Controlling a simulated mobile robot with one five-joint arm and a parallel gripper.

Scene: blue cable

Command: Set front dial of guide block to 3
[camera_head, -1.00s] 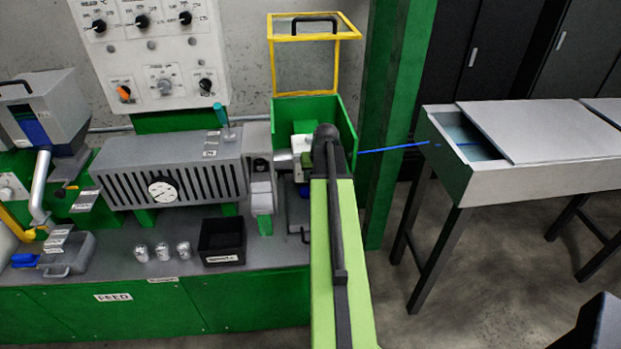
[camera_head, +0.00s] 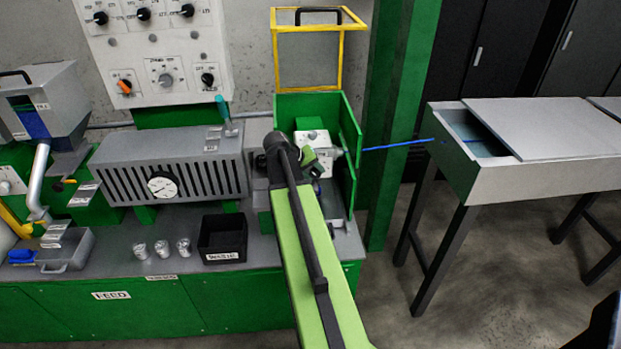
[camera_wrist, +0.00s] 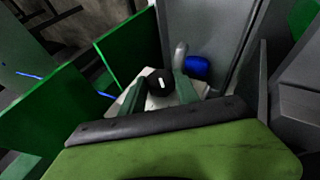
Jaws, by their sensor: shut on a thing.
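The guide block (camera_head: 317,142) is a white block inside the green open-topped housing, below the raised yellow-framed guard. In the wrist view, its black dial (camera_wrist: 160,82) has a white pointer mark and sits between my two fingers. My gripper (camera_wrist: 161,88) is shut on the dial, with a finger on either side. In the head view, my gripper (camera_head: 311,160) is at the front of the guide block, and my arm hides part of the block and the dial. The scale around the dial is too small and covered to read.
Green housing walls (camera_head: 348,165) stand close on the right of my gripper. A blue cable (camera_head: 400,146) runs from there to the grey trough (camera_head: 545,180). A black bin (camera_head: 223,238) and several metal cups stand at left. A blue object (camera_wrist: 196,67) is near the fingers.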

